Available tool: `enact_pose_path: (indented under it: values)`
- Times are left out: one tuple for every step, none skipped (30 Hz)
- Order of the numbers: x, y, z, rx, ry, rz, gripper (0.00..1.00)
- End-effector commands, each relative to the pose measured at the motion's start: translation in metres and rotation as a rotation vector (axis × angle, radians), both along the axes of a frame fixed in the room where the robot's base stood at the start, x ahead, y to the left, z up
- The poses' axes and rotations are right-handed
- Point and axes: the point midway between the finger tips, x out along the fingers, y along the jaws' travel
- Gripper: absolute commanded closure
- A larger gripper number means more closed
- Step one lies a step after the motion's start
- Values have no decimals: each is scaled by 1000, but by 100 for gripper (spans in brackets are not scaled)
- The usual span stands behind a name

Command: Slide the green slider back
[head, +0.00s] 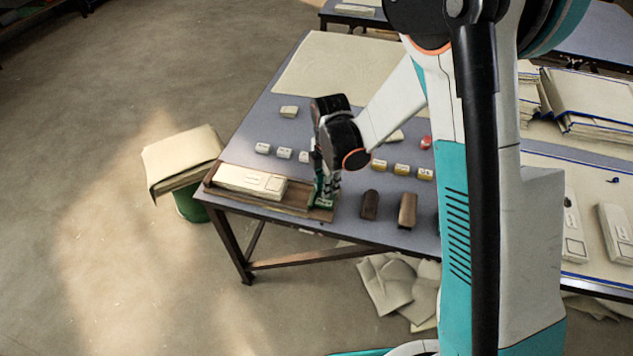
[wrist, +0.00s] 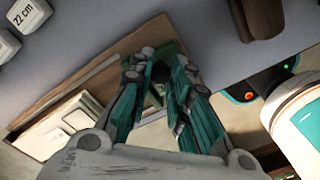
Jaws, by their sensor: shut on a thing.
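The green slider (head: 317,200) is at the right end of a brown wooden board (head: 298,207) near the table's front edge. My gripper (head: 324,190) points down at it from above. In the wrist view, my gripper's teal and grey fingers (wrist: 160,65) are shut on the slider, whose dark green part (wrist: 172,50) shows just past the fingertips. The fingers hide most of the slider. A cream block with a label (head: 251,181) lies on the board left of the slider, and it also shows in the wrist view (wrist: 60,132).
Two brown blocks (head: 370,205) (head: 407,210) stand right of the board. Small white blocks (head: 284,153) and yellow-labelled blocks (head: 401,169) lie farther back on the grey table (head: 262,130). A stool with cream cloth (head: 180,152) stands left of the table.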

Motion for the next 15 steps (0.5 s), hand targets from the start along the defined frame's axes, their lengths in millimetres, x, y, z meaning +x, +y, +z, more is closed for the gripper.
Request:
enact_pose_path:
  values:
    - [-1,-3,0,-2,0,-1,100]
    - [-2,-4,0,-3,1,-1,100]
    - [-2,-4,0,-3,1,-1,100]
    - [-2,-4,0,-4,1,-1,100]
    - [-2,-4,0,-4,1,-1,100]
    - [-2,-4,0,-4,1,-1,100]
    - [-2,-4,0,-5,2,-1,100]
    - [-2,-5,0,-5,2,-2,100]
    - [-2,-5,-1,-5,2,-2,78]
    - [-2,-5,-1,-6,3,-2,71]
    - [-2,-5,-1,-6,3,-2,64]
    - [-2,-5,-1,-6,3,-2,61]
    - [-2,-5,0,-4,2,-2,61]
    - [-2,-4,0,-4,2,-2,61]
    - [-2,-4,0,-4,2,-1,61]
